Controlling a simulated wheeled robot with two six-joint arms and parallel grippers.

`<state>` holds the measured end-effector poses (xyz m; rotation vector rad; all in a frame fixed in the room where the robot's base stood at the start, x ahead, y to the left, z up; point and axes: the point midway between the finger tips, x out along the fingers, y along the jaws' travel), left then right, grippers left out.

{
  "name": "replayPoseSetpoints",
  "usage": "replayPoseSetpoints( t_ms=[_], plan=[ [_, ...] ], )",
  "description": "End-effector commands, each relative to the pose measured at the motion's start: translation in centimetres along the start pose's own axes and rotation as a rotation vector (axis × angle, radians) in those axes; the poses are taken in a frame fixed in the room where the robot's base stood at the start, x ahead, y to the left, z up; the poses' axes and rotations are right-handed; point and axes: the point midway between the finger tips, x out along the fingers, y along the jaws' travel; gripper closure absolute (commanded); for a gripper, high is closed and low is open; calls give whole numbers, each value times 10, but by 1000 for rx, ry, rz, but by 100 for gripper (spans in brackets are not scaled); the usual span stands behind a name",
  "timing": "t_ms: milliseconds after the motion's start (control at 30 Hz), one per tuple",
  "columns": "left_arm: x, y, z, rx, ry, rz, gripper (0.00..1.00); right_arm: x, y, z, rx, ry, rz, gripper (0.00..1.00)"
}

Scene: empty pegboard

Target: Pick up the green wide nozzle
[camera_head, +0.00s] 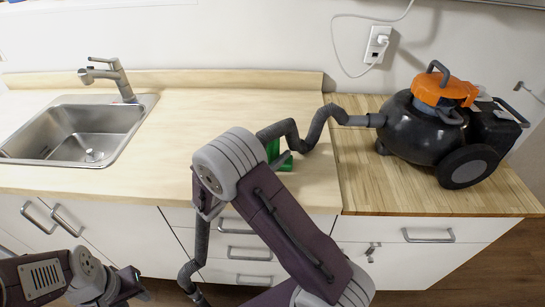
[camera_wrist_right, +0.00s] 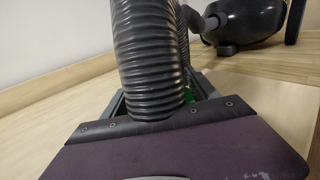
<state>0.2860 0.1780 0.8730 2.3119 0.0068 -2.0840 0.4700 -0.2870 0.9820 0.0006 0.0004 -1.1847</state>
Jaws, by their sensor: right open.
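The green wide nozzle (camera_head: 285,160) stands on the counter near the middle, partly hidden behind my right arm in the head view. Bits of green show behind the hose in the right wrist view (camera_wrist_right: 196,90). My right gripper (camera_wrist_right: 160,92) is open, its jaws spread on both sides of the grey ribbed hose, near the green. Contact cannot be told. In the head view its fingers are mostly hidden by my right arm. My left gripper (camera_head: 130,284) is at the lower left, away from the nozzle; its jaw state is unclear.
A black and orange vacuum cleaner (camera_head: 428,125) stands on the wooden counter at the right. Its ribbed hose (camera_head: 290,128) runs left toward my right arm; a hose section also hangs before the drawers. A sink (camera_head: 75,132) is at the left. The counter between is clear.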

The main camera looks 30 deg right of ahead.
Motion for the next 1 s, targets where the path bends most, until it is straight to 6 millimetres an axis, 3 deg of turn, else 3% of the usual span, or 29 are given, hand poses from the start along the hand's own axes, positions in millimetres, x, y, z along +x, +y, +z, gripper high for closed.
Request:
replayPoseSetpoints(
  t_ms=[100,200,433,700,1000],
  plan=[
    [-2,0,0,0,0,0,64,24,0,2,0,0,-5,32],
    [-3,0,0,0,0,0,64,35,1,2,0,1,-3,32],
    [-3,0,0,0,0,0,64,37,1,1,0,0,-1,32],
    [-3,0,0,0,0,0,64,37,1,1,0,0,-1,100],
    [-3,0,0,0,0,0,64,37,1,5,2,0,-2,100]
  ],
)
